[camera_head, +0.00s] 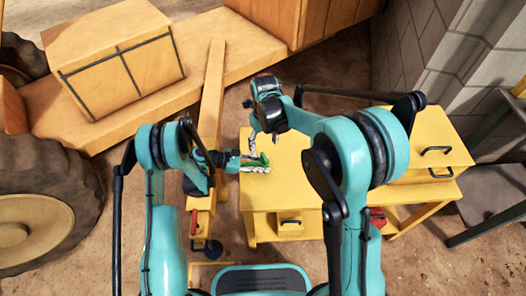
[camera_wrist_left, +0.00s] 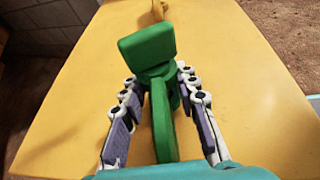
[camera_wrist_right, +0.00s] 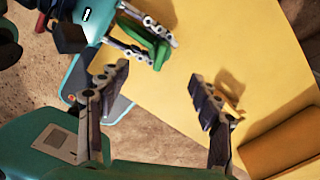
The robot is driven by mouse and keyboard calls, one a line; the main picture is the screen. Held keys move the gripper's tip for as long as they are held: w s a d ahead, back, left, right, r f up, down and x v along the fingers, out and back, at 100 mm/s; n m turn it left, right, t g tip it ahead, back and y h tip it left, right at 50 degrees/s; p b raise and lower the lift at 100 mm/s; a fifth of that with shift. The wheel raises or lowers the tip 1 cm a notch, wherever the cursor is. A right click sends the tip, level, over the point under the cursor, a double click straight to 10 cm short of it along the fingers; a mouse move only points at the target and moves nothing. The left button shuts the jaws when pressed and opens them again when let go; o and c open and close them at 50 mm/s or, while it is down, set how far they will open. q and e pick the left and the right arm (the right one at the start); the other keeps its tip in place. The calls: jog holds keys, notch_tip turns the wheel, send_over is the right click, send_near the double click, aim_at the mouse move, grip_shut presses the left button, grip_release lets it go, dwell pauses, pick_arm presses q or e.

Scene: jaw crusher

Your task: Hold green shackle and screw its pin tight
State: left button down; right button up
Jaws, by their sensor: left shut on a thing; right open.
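The green shackle (camera_wrist_left: 165,120) sits between the two fingers of my left gripper (camera_wrist_left: 160,90), which is shut on it, over the yellow table. It also shows in the head view (camera_head: 265,160) and in the right wrist view (camera_wrist_right: 158,48). A flat, blocky green end (camera_wrist_left: 147,45) faces away from my left wrist; I cannot tell whether it is the pin's head. My right gripper (camera_wrist_right: 158,85) is open and empty, its fingers wide apart. In the head view my right gripper (camera_head: 252,140) hangs just above the left one, apart from the shackle.
The yellow table (camera_head: 290,200) has bare surface around the shackle. A small orange-yellow piece (camera_wrist_right: 230,88) lies on it beyond the shackle. A yellow drawer box (camera_head: 435,155) stands at the right. An orange beam (camera_head: 212,90) and a large tyre (camera_head: 60,150) are at the left.

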aim_at(264, 156)
jog(key=n, duration=0.1)
jog(key=r+n, duration=0.1)
jog(key=n, duration=0.1)
jog(key=shift+n, duration=0.3)
jog(key=n, duration=0.2)
jog(key=r+n, duration=0.1)
jog(key=n, duration=0.2)
notch_tip(264, 156, down, 10)
jog(key=n, duration=0.8)
jog(key=c, duration=1.3)
jog(key=m, duration=0.4)
jog(key=shift+f+m, duration=0.1)
jog(key=shift+m, duration=0.2)
jog(key=shift+c, duration=0.2)
